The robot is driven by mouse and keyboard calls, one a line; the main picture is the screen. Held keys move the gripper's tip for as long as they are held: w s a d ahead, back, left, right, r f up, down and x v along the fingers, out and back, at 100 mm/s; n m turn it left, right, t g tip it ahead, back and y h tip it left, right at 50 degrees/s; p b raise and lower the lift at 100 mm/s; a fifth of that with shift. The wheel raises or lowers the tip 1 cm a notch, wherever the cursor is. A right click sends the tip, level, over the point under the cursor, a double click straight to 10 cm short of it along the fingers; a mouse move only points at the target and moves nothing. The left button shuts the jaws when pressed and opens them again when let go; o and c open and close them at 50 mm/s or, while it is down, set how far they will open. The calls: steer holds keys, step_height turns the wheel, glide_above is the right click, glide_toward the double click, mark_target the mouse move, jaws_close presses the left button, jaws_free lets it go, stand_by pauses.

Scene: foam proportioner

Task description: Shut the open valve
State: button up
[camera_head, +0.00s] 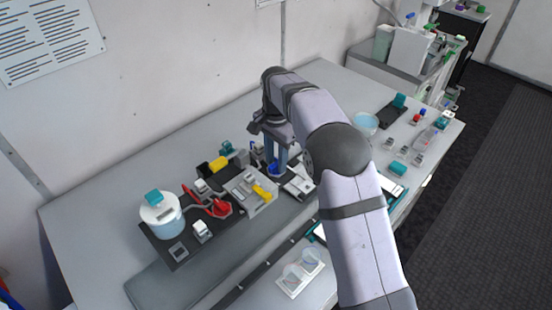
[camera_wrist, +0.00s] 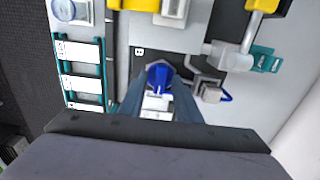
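My gripper (camera_head: 277,168) points down over the right part of the dark valve board (camera_head: 168,246). In the wrist view my gripper (camera_wrist: 158,82) has its fingers apart, one on each side of a blue round valve knob (camera_wrist: 158,76). I cannot tell whether they touch it. The blue knob (camera_head: 275,171) is partly hidden by the fingers in the head view. A yellow handle (camera_head: 263,192) sits on a grey block, and another yellow handle (camera_head: 218,163) lies behind it. Red handles (camera_head: 219,208) are further left. I cannot tell which valve is open.
A white tank with a teal cap (camera_head: 160,213) stands at the board's left end. A white tray with clear cups (camera_head: 299,274) is near the table's front edge. Teal-edged racks (camera_wrist: 82,75) lie beside the board. The wall (camera_head: 150,75) is behind the table.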

jaws_close()
steer(key=shift+n, duration=0.3)
steer(key=n+p, duration=0.1)
steer(key=n, duration=0.1)
steer(key=shift+n, duration=0.3)
steer(key=n+p, duration=0.1)
steer(key=n, duration=0.3)
steer(key=shift+n, duration=0.3)
steer(key=n+p, duration=0.1)
steer(key=n, duration=0.9)
